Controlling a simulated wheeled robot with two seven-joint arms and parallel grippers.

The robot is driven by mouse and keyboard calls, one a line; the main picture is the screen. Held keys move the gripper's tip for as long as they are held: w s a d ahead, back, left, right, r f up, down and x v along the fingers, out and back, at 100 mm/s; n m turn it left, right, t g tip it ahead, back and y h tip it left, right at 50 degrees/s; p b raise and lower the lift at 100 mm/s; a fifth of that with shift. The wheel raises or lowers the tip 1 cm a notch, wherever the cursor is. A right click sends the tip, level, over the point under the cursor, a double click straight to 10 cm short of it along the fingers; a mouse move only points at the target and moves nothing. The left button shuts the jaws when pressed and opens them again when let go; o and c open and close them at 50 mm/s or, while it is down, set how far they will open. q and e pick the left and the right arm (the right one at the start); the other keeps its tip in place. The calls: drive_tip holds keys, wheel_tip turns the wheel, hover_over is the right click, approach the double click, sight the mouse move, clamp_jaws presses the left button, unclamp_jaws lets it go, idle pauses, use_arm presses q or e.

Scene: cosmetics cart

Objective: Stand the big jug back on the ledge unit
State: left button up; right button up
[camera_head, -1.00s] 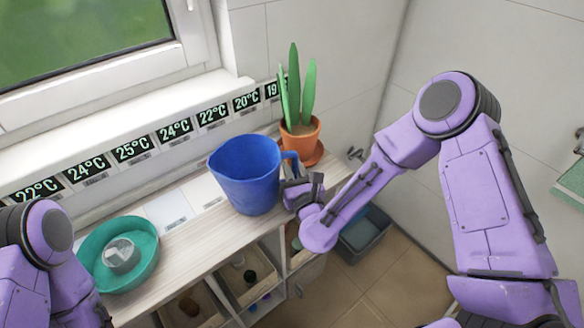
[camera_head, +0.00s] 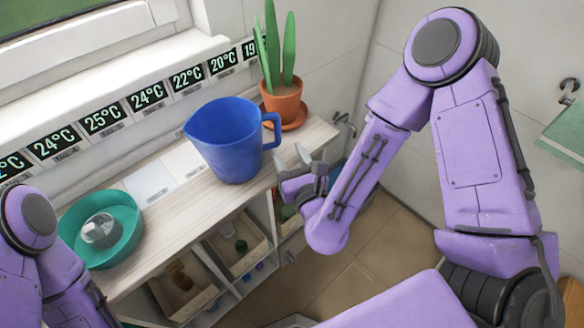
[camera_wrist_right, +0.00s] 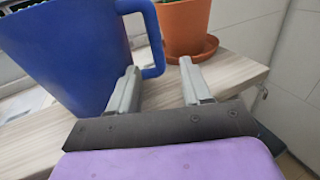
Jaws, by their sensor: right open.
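The big blue jug (camera_head: 226,145) stands upright on the wooden top of the ledge unit (camera_head: 172,220), its handle toward the right. My right gripper (camera_head: 291,163) is open and empty, just right of the jug and apart from its handle in the head view. In the right wrist view the jug (camera_wrist_right: 68,55) fills the left side, and its handle shows beyond the left finger of the gripper (camera_wrist_right: 157,82). Nothing is between the fingers. My left arm shows at the lower left of the head view, but its gripper is not in view.
A potted plant (camera_head: 281,103) on a saucer stands behind the jug at the ledge's right end. A teal bowl (camera_head: 132,240) with a clear object inside sits at the left. Cubbies with bins (camera_head: 232,254) are below. Temperature displays (camera_head: 103,120) line the wall.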

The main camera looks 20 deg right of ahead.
drive_tip(key=s+p, duration=0.2)
drive_tip(key=s, duration=0.1)
drive_tip(key=shift+s, duration=0.15)
drive_tip(key=shift+f, duration=0.1)
drive_tip(key=s+d+f+n+g, duration=0.1)
drive_tip(key=s+f+n+g, duration=0.1)
drive_tip(key=f+n, duration=0.4)
drive_tip(key=s+d+f+n+g, duration=0.2)
drive_tip(key=f+n+g, duration=0.1)
drive_tip(key=f+n, duration=0.25)
drive_tip(key=s+d+f+n+g+h, duration=0.1)
drive_tip(key=s+d+f+n+g, duration=0.4)
drive_tip(key=s+f+n, duration=0.2)
drive_tip(key=s+d+f+n+g+h, duration=0.1)
drive_tip(key=s+d+f+n+g, duration=0.3)
drive_tip(key=s+f+n, duration=0.3)
drive_tip(key=s+d+n, duration=0.1)
drive_tip(key=s+n, duration=0.2)
drive_tip(key=n, duration=0.1)
drive_tip(key=shift+d+f+g+h, duration=0.2)
drive_tip(key=shift+d+g+h, duration=0.05)
drive_tip(key=shift+g+h, duration=0.15)
drive_tip(key=shift+s, duration=0.1)
